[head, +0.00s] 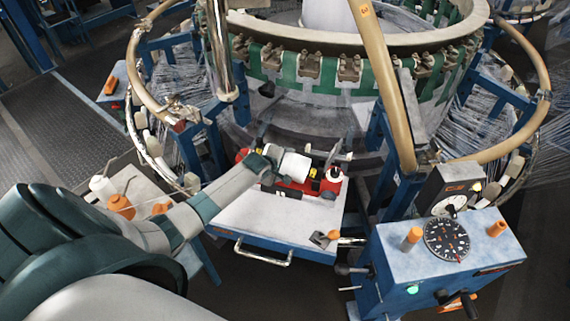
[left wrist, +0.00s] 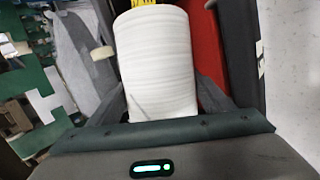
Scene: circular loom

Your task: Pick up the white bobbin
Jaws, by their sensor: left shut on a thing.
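The white bobbin (head: 294,165) is a wound cylinder at the red shuttle (head: 296,187) on the blue-edged table (head: 255,220). My left gripper (head: 272,160) reaches it from the left and is shut on it. In the left wrist view the bobbin (left wrist: 157,65) stands between the two dark fingers of the left gripper (left wrist: 160,97), one on each side. The red shuttle body (left wrist: 208,60) shows just right of it there. I cannot tell whether the bobbin still touches the shuttle. My right gripper is not in view.
The loom's ring (head: 330,39) and green belt (head: 288,68) rise behind the table. A slanted tan post (head: 385,85) stands to the right. A blue control box (head: 400,255) with a dial is at front right. Orange and white spools (head: 120,206) lie at left.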

